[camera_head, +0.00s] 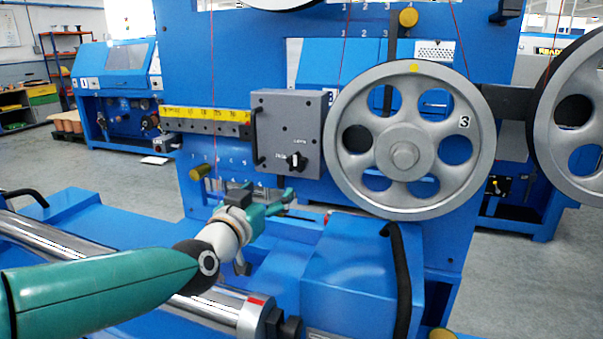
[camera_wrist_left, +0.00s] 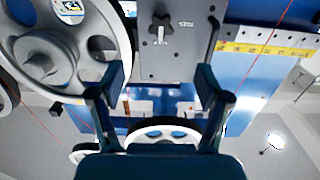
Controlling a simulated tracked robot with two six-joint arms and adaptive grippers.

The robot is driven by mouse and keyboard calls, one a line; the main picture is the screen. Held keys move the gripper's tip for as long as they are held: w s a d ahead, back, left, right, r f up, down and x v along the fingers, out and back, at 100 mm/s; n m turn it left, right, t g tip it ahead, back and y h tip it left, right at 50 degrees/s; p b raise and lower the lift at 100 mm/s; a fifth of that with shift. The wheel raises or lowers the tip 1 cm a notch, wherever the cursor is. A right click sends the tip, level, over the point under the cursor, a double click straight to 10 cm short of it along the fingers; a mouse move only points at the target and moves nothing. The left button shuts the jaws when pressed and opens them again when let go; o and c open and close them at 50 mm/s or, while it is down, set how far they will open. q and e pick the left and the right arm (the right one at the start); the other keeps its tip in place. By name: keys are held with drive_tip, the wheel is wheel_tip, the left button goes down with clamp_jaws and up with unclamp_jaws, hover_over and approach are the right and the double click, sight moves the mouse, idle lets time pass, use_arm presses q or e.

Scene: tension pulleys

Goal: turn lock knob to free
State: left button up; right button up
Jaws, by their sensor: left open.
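The lock knob (camera_head: 297,161) is a small black and white knob on the lower front of a grey box (camera_head: 291,110). Small lettering stands beside and above it, too small to read surely. In the left wrist view the knob (camera_wrist_left: 161,26) shows near the top middle on the grey box (camera_wrist_left: 185,55), the picture being turned over. My left gripper (camera_head: 284,203) is open and empty, below the knob and apart from it. Its two fingers (camera_wrist_left: 161,82) spread wide in the left wrist view, with the knob beyond them. My right gripper is not in view.
A large grey pulley wheel (camera_head: 404,153) stands just right of the box. A black handle (camera_head: 256,136) runs along the box's left side, beside a yellow scale (camera_head: 207,115). A brass knob (camera_head: 200,172) sticks out lower left. Blue machine housing (camera_head: 350,262) lies below.

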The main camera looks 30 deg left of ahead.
sight(295, 162)
use_arm(q)
drive_tip(key=x, duration=0.5)
drive_tip(key=p+x, duration=0.1)
drive_tip(key=x, duration=1.1)
drive_tip(key=shift+a+r+p, duration=0.1)
drive_tip(key=shift+r+p, duration=0.3)
drive_tip(key=shift+s, duration=0.1)
drive_tip(key=c, duration=1.2)
drive_tip(key=shift+o, duration=0.2)
